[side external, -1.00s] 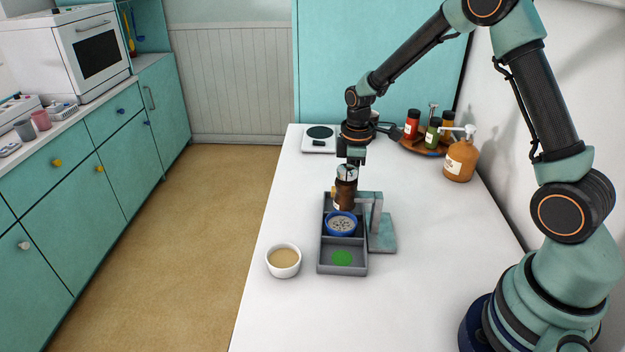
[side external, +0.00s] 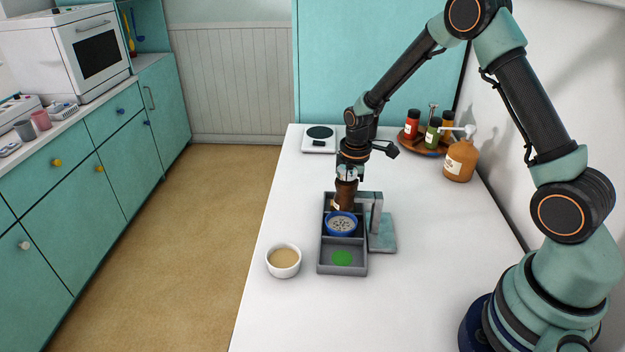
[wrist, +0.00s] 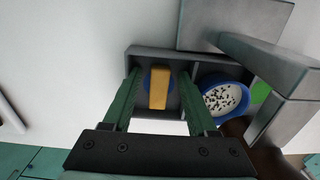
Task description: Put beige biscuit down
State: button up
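The beige biscuit (wrist: 159,87) shows in the wrist view, on a blue spot in the end compartment of the grey tray (wrist: 146,52). My gripper (wrist: 159,80) is over that compartment, its green fingers on either side of the biscuit. A gap shows between the biscuit and each finger, so the gripper is open. In the side view the tray (side external: 325,256) runs away from the camera, and my gripper is over its far end. A brown bottle (side external: 345,195) hides the fingertips, the biscuit and the far compartment there.
The middle compartment holds a blue-rimmed bowl (side external: 341,223) with dark-specked contents. The near one is empty, with a green spot (side external: 342,258). A grey stand (side external: 384,235) is right of the tray, and a white bowl (side external: 284,261) left. The table's front is clear.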

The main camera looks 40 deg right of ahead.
notch_tip(320, 180, up, 12)
jog(key=shift+r, duration=0.2)
dwell(0.4)
jog(key=s+a+r+m+t, duration=0.1)
jog(key=s+a+r+m, duration=0.1)
jog(key=r, duration=0.3)
jog(key=s+a+r+m+t, duration=0.1)
jog(key=s+a+r+m, duration=0.1)
jog(key=r+m, duration=0.15)
jog(key=s+a+r+m+t, duration=0.2)
jog(key=s+r+m+t, duration=0.1)
jog(key=s, duration=0.7)
jog(key=shift+s+r+t, duration=0.15)
jog(key=shift+r+t, duration=0.1)
jog(key=shift+t, duration=0.05)
dwell(0.4)
